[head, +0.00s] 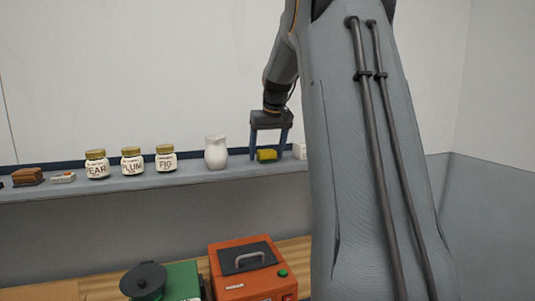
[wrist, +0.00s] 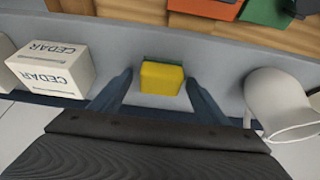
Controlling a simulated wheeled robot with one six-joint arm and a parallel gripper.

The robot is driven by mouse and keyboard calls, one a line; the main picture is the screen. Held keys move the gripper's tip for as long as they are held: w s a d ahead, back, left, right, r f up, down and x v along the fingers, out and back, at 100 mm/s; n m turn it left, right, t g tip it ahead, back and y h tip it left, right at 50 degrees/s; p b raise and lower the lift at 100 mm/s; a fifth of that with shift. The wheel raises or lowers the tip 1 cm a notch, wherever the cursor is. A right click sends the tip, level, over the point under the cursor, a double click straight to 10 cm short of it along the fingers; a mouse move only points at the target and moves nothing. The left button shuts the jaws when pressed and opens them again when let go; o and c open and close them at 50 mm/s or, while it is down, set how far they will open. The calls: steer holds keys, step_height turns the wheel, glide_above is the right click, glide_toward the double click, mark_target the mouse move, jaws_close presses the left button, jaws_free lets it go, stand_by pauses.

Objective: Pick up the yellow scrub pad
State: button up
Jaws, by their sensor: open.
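The yellow scrub pad (head: 267,155) lies on the grey shelf in the head view, right of the white pitcher. In the wrist view the yellow scrub pad (wrist: 161,78) shows a thin green layer along its far edge. My gripper (head: 271,155) reaches down from above with its fingers on either side of the pad. In the wrist view my gripper (wrist: 160,80) is open, with a gap between each finger and the pad. Nothing is held.
The shelf (head: 205,174) also holds the white pitcher (head: 216,153), jars labelled PEAR (head: 96,165), PLUM (head: 132,161) and FIG (head: 166,159), and a white CEDAR box (wrist: 52,68) beside my gripper. Below are an orange box (head: 250,267) and a dark round lidded item (head: 144,280).

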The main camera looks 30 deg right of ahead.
mark_target(267, 150)
steer(key=c, duration=1.1)
steer(key=shift+r, duration=0.1)
step_height(267, 150, up, 10)
steer(key=b, duration=0.3)
steer(key=shift+b, duration=0.4)
steer(key=o, duration=0.4)
steer(key=c, duration=0.3)
